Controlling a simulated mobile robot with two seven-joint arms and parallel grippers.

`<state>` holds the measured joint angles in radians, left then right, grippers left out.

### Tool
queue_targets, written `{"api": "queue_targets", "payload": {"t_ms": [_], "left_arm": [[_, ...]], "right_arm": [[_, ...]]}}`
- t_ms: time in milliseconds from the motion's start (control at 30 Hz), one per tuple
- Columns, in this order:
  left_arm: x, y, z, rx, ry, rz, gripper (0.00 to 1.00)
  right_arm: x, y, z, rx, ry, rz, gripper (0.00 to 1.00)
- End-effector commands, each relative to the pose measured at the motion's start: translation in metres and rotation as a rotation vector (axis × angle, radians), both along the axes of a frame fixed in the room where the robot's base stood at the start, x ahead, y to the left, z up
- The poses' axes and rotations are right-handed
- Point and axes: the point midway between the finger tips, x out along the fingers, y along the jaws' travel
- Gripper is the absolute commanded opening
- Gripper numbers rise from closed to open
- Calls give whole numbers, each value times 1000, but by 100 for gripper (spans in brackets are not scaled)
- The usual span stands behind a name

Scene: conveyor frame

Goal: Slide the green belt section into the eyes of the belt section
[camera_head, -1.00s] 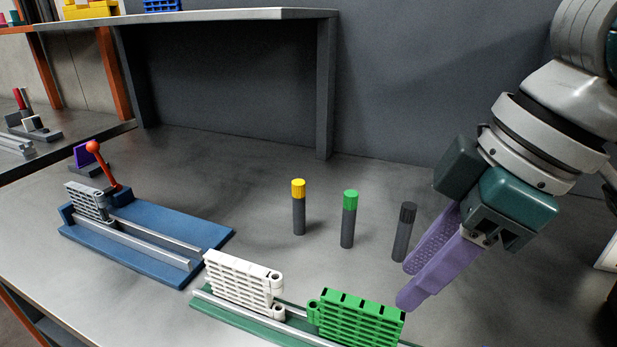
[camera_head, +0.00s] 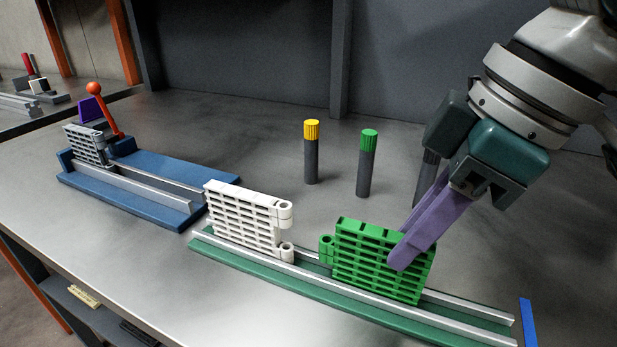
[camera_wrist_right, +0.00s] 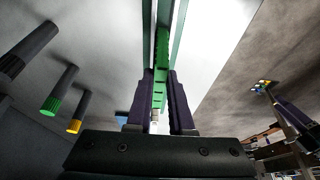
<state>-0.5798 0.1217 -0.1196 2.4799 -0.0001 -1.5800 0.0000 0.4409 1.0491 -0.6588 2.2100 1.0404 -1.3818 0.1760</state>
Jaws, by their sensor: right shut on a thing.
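The green belt section (camera_head: 378,262) stands upright on the green base's rail (camera_head: 455,322), with its eye at its left end. My right gripper (camera_head: 412,235) has its purple fingers shut on its right part; the wrist view also shows the green section (camera_wrist_right: 161,55) between the fingers (camera_wrist_right: 160,100). The white belt section (camera_head: 240,218) stands on the same rail to the left, with two eyes, upper and lower, at its right end. A gap separates the green eye from the white eyes. My left gripper is not in view in the head view.
A blue base (camera_head: 160,175) with a grey belt section (camera_head: 85,143) and a red-knobbed lever (camera_head: 103,105) stands at the left. Yellow-topped (camera_head: 311,155) and green-topped (camera_head: 366,165) pegs stand behind the rail; a dark peg is partly hidden by my right arm. A blue strip (camera_head: 528,322) lies at the right.

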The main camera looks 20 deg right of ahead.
Motion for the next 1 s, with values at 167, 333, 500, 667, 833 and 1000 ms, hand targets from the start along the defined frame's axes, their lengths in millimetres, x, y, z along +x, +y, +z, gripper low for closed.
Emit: {"api": "queue_targets", "payload": {"t_ms": [167,333,500,667,833,1000], "left_arm": [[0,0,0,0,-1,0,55],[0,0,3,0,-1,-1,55],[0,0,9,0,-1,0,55],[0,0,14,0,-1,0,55],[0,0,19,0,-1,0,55],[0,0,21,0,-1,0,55]], "right_arm": [[0,0,0,1,-1,0,0],[3,2,1,2,-1,-1,0],[12,10,2,4,-2,-2,0],[20,18,2,2,-1,0,0],[30,25,2,2,-1,-1,0],[36,31,1,1,-2,0,0]]}}
